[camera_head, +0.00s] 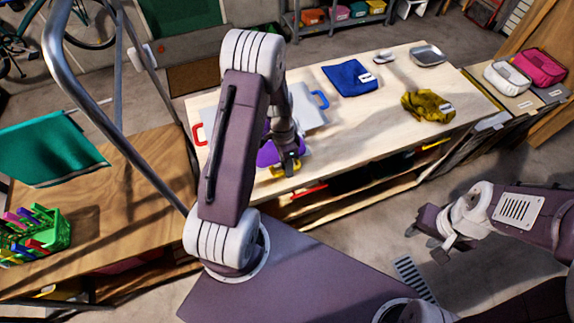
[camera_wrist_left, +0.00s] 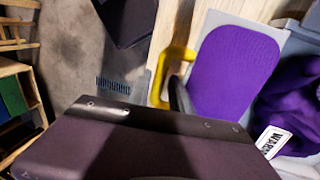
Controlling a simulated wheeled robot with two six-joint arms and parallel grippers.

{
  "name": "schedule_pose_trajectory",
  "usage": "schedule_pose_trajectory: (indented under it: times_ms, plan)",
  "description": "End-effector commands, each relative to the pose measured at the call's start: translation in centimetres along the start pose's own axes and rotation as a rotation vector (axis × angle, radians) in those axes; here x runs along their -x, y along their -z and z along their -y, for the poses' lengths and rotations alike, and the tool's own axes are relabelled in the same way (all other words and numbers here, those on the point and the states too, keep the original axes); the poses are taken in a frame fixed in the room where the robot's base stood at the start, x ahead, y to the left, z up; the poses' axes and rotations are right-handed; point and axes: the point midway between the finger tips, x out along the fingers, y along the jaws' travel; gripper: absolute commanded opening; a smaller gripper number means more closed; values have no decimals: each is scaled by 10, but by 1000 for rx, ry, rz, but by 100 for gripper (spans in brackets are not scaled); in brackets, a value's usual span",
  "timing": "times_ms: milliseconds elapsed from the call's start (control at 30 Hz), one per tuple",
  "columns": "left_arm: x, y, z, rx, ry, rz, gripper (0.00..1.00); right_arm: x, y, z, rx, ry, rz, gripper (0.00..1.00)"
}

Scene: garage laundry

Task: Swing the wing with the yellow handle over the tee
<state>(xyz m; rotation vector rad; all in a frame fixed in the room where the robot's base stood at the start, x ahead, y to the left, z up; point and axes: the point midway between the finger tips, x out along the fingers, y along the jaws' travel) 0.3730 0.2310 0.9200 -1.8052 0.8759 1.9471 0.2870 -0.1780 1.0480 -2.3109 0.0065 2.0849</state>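The grey folding board (camera_head: 303,104) lies on the light wooden table, with a red handle (camera_head: 198,134) at left and a blue handle (camera_head: 320,99) at right. The yellow handle (camera_head: 285,170) is at its near edge and also shows in the left wrist view (camera_wrist_left: 163,75). Purple cloth of the tee (camera_head: 266,154) lies on the board; a bunched part with a white label shows in the wrist view (camera_wrist_left: 290,105). My left gripper (camera_head: 289,163) is at the yellow handle, a dark finger beside it; its grip is hidden. My right gripper (camera_head: 432,238) is empty, fingers apart, off the table.
A blue folded cloth (camera_head: 346,77), a yellow cloth (camera_head: 427,106) and a metal tray (camera_head: 427,55) are on the table (camera_head: 375,125). White (camera_head: 506,78) and pink (camera_head: 540,66) pouches stand at right. A green basket (camera_head: 35,232) is on the left bench.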

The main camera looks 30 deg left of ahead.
Motion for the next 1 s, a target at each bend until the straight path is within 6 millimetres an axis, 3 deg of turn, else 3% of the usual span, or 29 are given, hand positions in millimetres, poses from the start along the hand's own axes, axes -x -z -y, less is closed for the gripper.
schedule_pose_trajectory:
  times_ms: [167, 267, 300, 1000]
  plan:
    - [0, 0, 0, 0, 0, 0, 25, 0, 0, 0, 0, 0, 0, 40]
    - [0, 0, 0, 0, 0, 0, 3, 0, 0, 0, 0, 0, 0, 40]
    - [0, 0, 0, 0, 0, 0, 0, 0, 0, 0, 0, 0, 0, 40]
    - [0, 0, 0, 0, 0, 0, 0, 0, 0, 0, 0, 0, 0, 40]
